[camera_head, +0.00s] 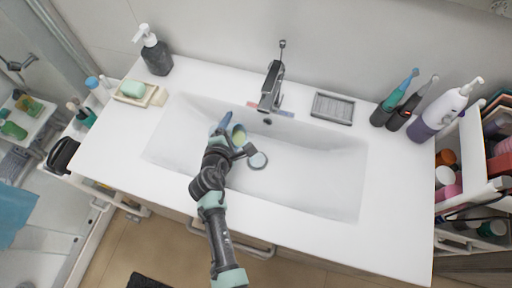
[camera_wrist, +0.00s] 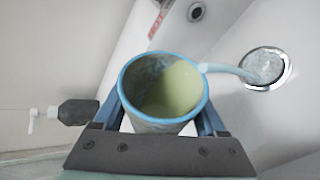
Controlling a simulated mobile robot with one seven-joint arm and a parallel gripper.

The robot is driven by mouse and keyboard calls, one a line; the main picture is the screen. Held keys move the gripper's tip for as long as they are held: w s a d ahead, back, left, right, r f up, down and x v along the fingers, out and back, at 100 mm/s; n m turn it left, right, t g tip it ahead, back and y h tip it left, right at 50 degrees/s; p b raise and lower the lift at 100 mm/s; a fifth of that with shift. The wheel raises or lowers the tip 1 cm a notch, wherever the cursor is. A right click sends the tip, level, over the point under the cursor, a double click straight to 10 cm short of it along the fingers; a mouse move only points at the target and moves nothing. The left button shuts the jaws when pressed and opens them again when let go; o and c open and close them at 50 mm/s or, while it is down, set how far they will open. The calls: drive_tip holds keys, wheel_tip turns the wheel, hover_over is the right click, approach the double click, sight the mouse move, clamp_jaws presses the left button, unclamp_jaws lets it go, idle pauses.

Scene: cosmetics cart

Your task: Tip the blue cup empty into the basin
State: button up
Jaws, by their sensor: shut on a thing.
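The blue cup (camera_wrist: 165,120) has a blue rim and a pale yellow-green inside. My gripper (camera_head: 233,138) is shut on it, with a finger on either side of it in the wrist view. The drain (camera_head: 258,160) lies just right of my gripper in the head view.
The faucet (camera_head: 271,88) stands behind the basin. A dark soap dispenser (camera_head: 155,53) and a green soap on a dish (camera_head: 133,90) are at the left. A grey soap tray (camera_head: 332,107), toothbrushes (camera_head: 400,90) and a purple-white pump bottle (camera_head: 440,112) are at the right. The basin's right half is clear.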

sight(238, 126)
drive_tip(key=shift+r+m+t+y, duration=0.4)
drive_tip(key=shift+r+m+y, duration=0.15)
drive_tip(key=shift+m+y, duration=0.15)
idle(1.0)
drive_tip(key=shift+s+d+r+m+t+y+p, duration=0.2)
drive_tip(key=shift+d+m+p, duration=0.1)
drive_tip(key=shift+d+p, duration=0.15)
drive_tip(key=shift+s+d+r+m+t+y+p, duration=0.1)
drive_tip(key=shift+d+r+m+y+p, duration=0.1)
drive_tip(key=shift+d+m+p, duration=0.25)
idle(0.4)
drive_tip(key=shift+r+m+y+p, duration=0.25)
drive_tip(key=shift+y+p, duration=0.15)
drive_tip(key=shift+p, duration=0.2)
drive_tip(key=shift+t, duration=0.3)
